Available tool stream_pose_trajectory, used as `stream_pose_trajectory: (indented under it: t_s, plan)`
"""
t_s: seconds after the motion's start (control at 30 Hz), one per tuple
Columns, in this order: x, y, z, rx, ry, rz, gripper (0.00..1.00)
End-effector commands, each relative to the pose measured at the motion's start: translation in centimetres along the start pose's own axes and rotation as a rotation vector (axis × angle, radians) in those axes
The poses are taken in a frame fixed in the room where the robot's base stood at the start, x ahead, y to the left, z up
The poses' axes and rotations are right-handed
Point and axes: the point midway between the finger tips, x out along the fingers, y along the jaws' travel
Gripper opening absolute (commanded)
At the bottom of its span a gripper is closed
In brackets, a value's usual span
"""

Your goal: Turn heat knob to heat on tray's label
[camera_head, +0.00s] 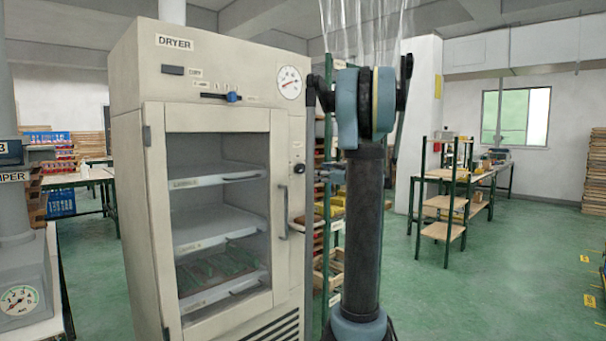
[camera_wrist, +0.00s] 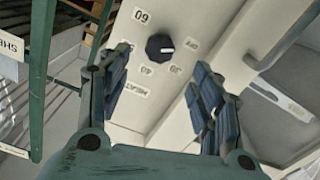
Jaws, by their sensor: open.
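In the head view the knob (camera_head: 299,168) is on the right of the dryer (camera_head: 124,80). My gripper (camera_wrist: 160,66) is open and empty, with the knob ahead between its fingers, apparently untouched. A tray (camera_head: 217,268) with green pieces is on the dryer's lowest shelf; no heat label on it is readable.
The dryer's glass door is shut, with a vertical handle (camera_head: 282,212) left of the knob. A blue slider (camera_head: 233,97) and a dial gauge (camera_head: 290,83) are above. A green-framed rack (camera_head: 327,265) stands close on the dryer's right. Open floor lies farther right.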

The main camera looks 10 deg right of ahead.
Motion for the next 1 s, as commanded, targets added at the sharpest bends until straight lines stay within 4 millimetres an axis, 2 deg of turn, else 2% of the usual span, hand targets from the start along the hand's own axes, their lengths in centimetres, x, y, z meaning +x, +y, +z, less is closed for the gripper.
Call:
stream_pose_trajectory:
  t_s: [0.03, 0.3, 0.5, 0.7, 1.0]
  plan:
    - [1.1, -0.1, 0.0, 0.000, 0.001, -0.003, 0.59]
    - [5.8, -0.1, 0.0, 0.000, 0.000, -0.003, 0.59]
    - [8.5, -0.1, 0.0, 0.000, 0.000, -0.001, 0.59]
    - [9.8, -0.1, 0.0, 0.000, 0.000, -0.001, 0.59]
    - [9.9, -0.1, 0.0, 0.000, 0.000, 0.000, 0.59]
